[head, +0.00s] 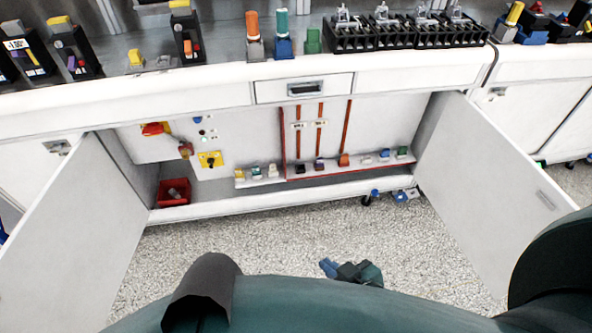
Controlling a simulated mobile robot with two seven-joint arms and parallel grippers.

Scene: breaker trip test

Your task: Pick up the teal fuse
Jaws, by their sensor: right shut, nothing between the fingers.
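The teal fuse (282,22) is a teal cylinder standing upright in a blue base (284,47) on the bench top, near the top middle of the head view. An orange cylinder (252,25) stands in a grey base just left of it. My right gripper (328,267) is low in the view, in front of the cabinet and over the speckled floor. It is shut and empty, well apart from the fuse. My left gripper is not in view.
The bench (180,98) has an open cabinet below, with its left door (80,235) and right door (480,180) swung outward. A red bin (174,199) sits inside. A black terminal row (350,42) and a green block (313,41) stand right of the fuse.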

